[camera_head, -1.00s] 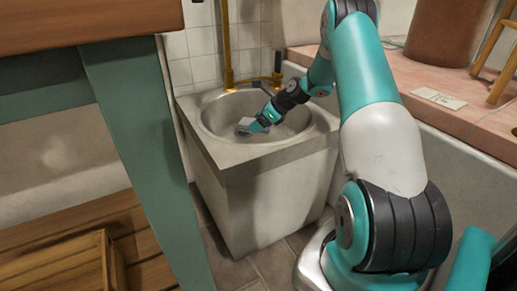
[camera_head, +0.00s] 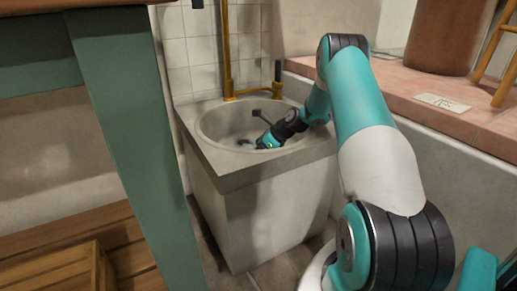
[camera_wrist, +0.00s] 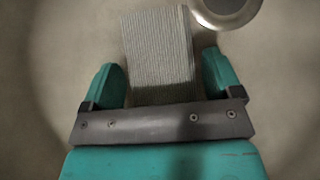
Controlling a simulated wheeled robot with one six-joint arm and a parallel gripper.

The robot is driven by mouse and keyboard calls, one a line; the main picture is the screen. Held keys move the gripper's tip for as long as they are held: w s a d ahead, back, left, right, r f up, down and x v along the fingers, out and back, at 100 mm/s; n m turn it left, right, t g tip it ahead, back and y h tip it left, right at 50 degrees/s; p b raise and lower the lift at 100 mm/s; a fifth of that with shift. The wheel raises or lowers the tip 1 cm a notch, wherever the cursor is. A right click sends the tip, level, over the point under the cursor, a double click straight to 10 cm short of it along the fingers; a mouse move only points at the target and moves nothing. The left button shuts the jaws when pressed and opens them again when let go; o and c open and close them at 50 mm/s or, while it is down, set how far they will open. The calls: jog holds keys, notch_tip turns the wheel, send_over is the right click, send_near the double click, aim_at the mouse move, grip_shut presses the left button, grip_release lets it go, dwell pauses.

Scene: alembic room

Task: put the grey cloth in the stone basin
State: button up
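The grey ribbed cloth (camera_wrist: 158,45) shows in the wrist view, flat against the pale basin surface beside a round metal drain. My gripper (camera_wrist: 163,80) is open, with its teal fingers apart on either side of the cloth. In the head view my gripper (camera_head: 262,142) is down inside the stone basin (camera_head: 222,172). I cannot make out the cloth clearly there.
The round metal drain (camera_wrist: 226,8) is at the top right of the wrist view. A brass tap pipe (camera_head: 227,60) stands behind the basin. A green-legged table (camera_head: 125,120) is at left, and a pink tiled ledge (camera_head: 440,105) is at right.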

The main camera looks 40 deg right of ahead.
jog(key=shift+o, duration=0.6)
jog(key=shift+s+d+r, duration=0.1)
jog(key=shift+s+r, duration=0.05)
jog(key=shift+r, duration=0.25)
jog(key=p+v, duration=0.6)
jog(key=v, duration=0.5)
jog(key=shift+s, duration=0.2)
